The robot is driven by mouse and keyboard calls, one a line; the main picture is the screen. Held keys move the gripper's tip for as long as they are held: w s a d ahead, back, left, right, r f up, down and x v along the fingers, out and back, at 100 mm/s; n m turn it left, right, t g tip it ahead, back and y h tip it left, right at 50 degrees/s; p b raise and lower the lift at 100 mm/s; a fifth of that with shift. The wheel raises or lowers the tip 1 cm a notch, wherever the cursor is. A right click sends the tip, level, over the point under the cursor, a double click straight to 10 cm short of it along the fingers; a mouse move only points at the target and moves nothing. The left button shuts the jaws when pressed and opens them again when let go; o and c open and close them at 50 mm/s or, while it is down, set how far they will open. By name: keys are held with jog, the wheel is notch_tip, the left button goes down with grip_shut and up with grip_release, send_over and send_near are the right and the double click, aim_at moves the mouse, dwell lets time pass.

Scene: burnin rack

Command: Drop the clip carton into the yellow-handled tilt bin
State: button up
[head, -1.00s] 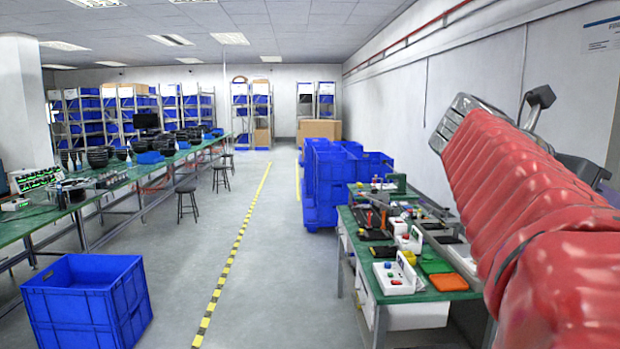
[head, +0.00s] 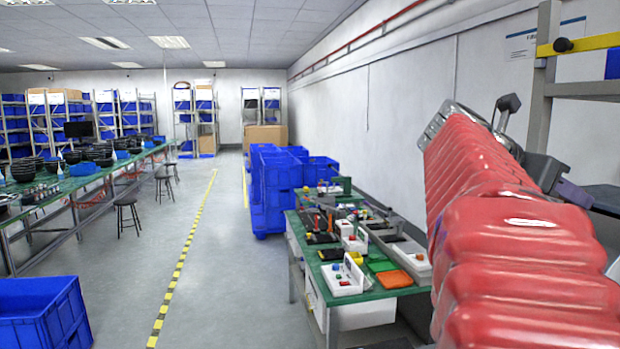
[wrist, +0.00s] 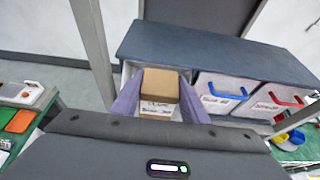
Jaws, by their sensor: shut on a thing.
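The clip carton (wrist: 160,84), a small brown box with a white printed label, is between the purple fingers of my gripper (wrist: 160,98) in the wrist view. My gripper is shut on it. White bins stand beyond and to the right of it: one has a blue handle (wrist: 222,95) and one a red handle (wrist: 283,101). A yellow curved part (wrist: 281,138) shows lower right; I cannot tell if it is a bin handle. No yellow-handled tilt bin is clearly visible. In the head view the carton is hidden, and only a bit of purple finger shows.
A grey-blue shelf top (wrist: 205,52) lies over the bins. In the head view, a rack post with a yellow bar (head: 595,43) stands at right. A green workbench (head: 345,300) with fixtures stands ahead, blue crates (head: 270,190) behind it. Floor is clear along the yellow-black line.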

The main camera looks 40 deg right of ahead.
jog(key=shift+s+d, duration=0.4)
jog(key=shift+d, duration=0.45)
jog(key=o, duration=1.2)
jog(key=shift+w+a, duration=0.1)
jog(key=shift+v, duration=6.8)
jog(key=shift+r, duration=0.1)
